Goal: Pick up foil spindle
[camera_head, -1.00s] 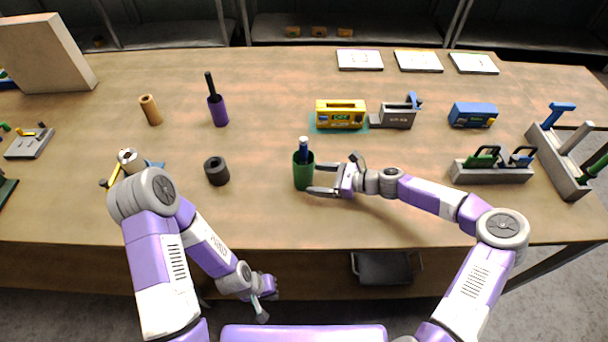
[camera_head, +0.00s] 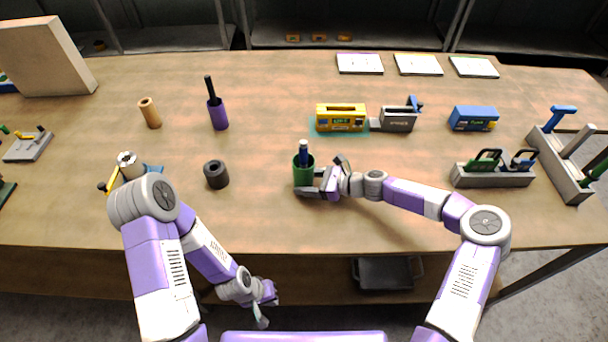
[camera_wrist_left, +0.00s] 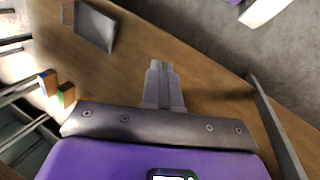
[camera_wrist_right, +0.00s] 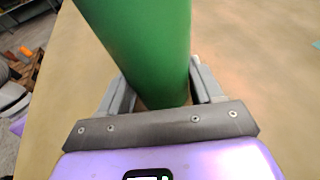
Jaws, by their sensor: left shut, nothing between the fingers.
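No label marks the foil spindle. A green cylinder (camera_head: 303,174) with a dark blue rod (camera_head: 304,150) on top stands upright near the table's front middle. A purple cylinder (camera_head: 218,114) with a black rod stands upright farther back left. My right gripper (camera_head: 312,184) is at the green cylinder, low on its right side. In the right wrist view the green cylinder (camera_wrist_right: 150,50) lies between the two fingers (camera_wrist_right: 163,85); whether they press on it is unclear. My left gripper (camera_head: 268,305) is shut and empty, below the table's front edge; its fingers (camera_wrist_left: 160,70) show together in the left wrist view.
A black ring (camera_head: 216,174) and a tan tube (camera_head: 149,113) stand to the left. A yellow box (camera_head: 341,118), a blue box (camera_head: 473,118) and a grey holder (camera_head: 492,177) are to the right. Bare table lies between the green cylinder and the black ring.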

